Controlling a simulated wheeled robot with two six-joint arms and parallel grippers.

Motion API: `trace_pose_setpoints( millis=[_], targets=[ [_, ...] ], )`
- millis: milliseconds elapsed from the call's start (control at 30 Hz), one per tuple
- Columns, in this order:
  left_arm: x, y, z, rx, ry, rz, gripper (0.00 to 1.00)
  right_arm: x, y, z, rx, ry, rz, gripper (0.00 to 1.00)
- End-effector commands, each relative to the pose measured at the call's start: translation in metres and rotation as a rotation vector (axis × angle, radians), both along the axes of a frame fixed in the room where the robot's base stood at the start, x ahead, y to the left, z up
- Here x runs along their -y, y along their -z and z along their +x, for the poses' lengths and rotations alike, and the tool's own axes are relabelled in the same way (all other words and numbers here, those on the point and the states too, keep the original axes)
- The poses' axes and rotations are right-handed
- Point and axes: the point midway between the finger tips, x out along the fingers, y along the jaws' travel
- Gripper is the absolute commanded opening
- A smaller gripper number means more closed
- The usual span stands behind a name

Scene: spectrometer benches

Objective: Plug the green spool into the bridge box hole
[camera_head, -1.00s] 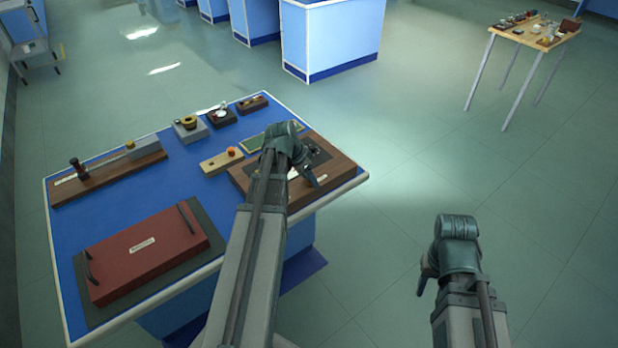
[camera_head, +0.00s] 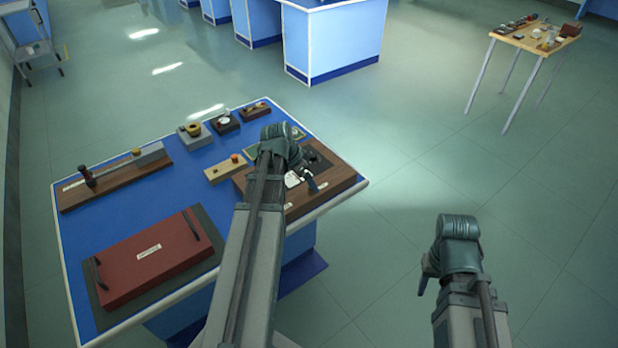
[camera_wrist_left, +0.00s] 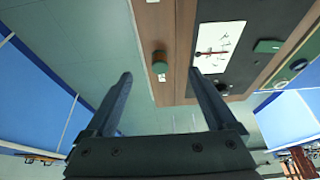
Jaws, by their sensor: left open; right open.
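The bridge box (camera_head: 338,184) is a brown wooden box with a dark top panel at the table's right corner. In the left wrist view its wooden rim (camera_wrist_left: 183,45) and dark panel (camera_wrist_left: 245,68) show, with a white meter face. A small cylinder with a green band (camera_wrist_left: 160,66), apparently the green spool, shows on the wood between my left fingertips in that view; I cannot tell if they touch it. My left gripper (camera_head: 309,181) is open over the box; it also shows in the wrist view (camera_wrist_left: 160,76). My right gripper (camera_head: 424,285) is empty, off the table.
The blue table (camera_head: 135,207) bears a red case (camera_head: 150,262), a long wooden rail (camera_head: 120,185), a light wooden block (camera_head: 222,172) and small instruments at the back.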

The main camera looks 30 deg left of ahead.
Motion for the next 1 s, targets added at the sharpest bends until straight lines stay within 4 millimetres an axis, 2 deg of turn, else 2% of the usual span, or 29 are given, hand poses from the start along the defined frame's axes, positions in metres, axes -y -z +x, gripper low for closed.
trace_pose_setpoints(
  millis=[33, 100, 400, 500, 1000],
  targets=[
    [-0.001, -0.017, -0.004, 0.000, -0.001, 0.000, 0.90, 0.000, -0.017, 0.000, 0.000, 0.000, 0.000, 0.47],
    [-0.003, -0.028, -0.008, 0.000, -0.002, -0.001, 0.90, 0.000, -0.028, 0.000, 0.000, 0.000, 0.000, 0.47],
    [-0.010, -0.073, -0.026, 0.000, -0.001, 0.000, 0.90, 0.000, -0.073, 0.000, 0.000, 0.000, 0.000, 0.47],
    [-0.012, -0.083, -0.030, 0.000, -0.002, -0.001, 0.90, 0.000, -0.083, 0.000, 0.000, -0.001, 0.000, 0.47],
    [-0.014, -0.086, -0.033, 0.000, 0.000, -0.001, 0.90, 0.000, -0.086, 0.000, 0.000, -0.001, 0.000, 0.47]
  ],
)
